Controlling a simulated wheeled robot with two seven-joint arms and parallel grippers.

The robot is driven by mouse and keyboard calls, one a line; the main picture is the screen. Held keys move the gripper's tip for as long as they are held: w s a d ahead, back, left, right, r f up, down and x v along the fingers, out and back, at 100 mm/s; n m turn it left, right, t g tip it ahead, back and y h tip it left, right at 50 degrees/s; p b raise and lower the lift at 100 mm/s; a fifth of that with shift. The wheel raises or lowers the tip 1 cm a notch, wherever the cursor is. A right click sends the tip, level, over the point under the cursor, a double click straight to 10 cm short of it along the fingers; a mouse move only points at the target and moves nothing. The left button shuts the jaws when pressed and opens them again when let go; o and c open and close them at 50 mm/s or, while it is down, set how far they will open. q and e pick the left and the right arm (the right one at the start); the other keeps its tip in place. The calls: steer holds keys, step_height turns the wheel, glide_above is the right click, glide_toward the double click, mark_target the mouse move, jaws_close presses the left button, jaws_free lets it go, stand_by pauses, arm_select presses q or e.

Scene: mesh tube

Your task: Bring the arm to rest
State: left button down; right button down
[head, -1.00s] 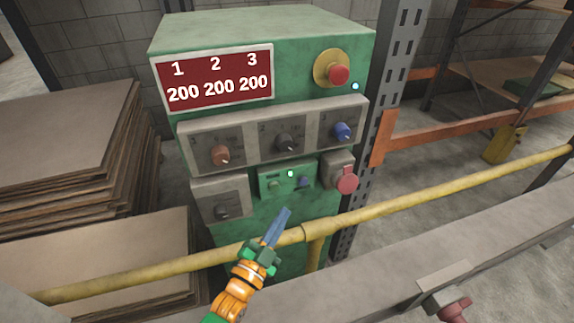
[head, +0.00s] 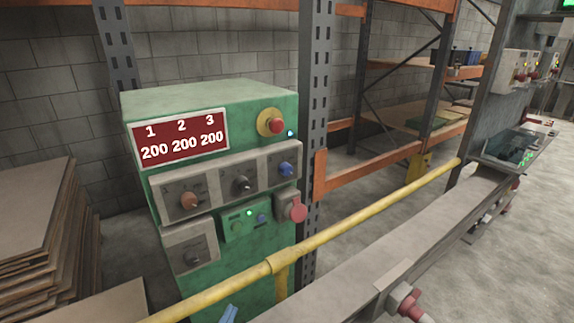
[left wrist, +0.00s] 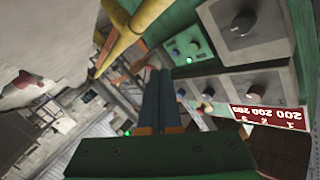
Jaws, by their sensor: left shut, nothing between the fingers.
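My left gripper (head: 229,313) shows only as blue fingertips at the bottom edge of the head view, in front of the green control cabinet (head: 150,110). In the left wrist view its two blue fingers (left wrist: 157,78) lie together, shut with nothing between them. They appear clear of the cabinet's knobs and buttons. The rest of my left arm is out of the head view. My right gripper is in neither view.
A red display (head: 180,137) on the cabinet reads 200 under 1, 2 and 3. A yellow rail (head: 350,225) and a grey beam (head: 345,275) run across in front. Stacked boards (head: 30,230) stand at left; orange racking (head: 370,173) is behind.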

arm_select(q)
steer(key=s+f+n+g, duration=0.1)
steer(key=s+f+g, duration=0.1)
steer(key=s, duration=0.1)
steer(key=s+a+f+n+g+y, duration=0.1)
steer(key=s+f+g, duration=0.1)
steer(key=s, duration=0.1)
steer(key=s+f+n+g, duration=0.1)
steer(key=s+f+g, duration=0.1)
steer(key=s+g, duration=0.1)
steer(key=shift+a+n+y, duration=0.25)
steer(key=shift+n+y, duration=0.05)
steer(key=s+a+n+g+y, duration=0.1)
steer(key=s+g, duration=0.2)
steer(key=s, duration=0.3)
steer(key=s+a+n+g, duration=0.2)
steer(key=s+g, duration=0.1)
steer(key=s, duration=0.3)
step_height(320, 180, down, 16)
steer(key=s, duration=0.1)
steer(key=s+a+f+g, duration=0.1)
steer(key=s+f+g, duration=0.1)
steer(key=s+f, duration=0.9)
steer(key=shift+s+a+f+m+y, duration=0.3)
steer(key=shift+s+a, duration=0.05)
steer(key=shift+s, duration=0.65)
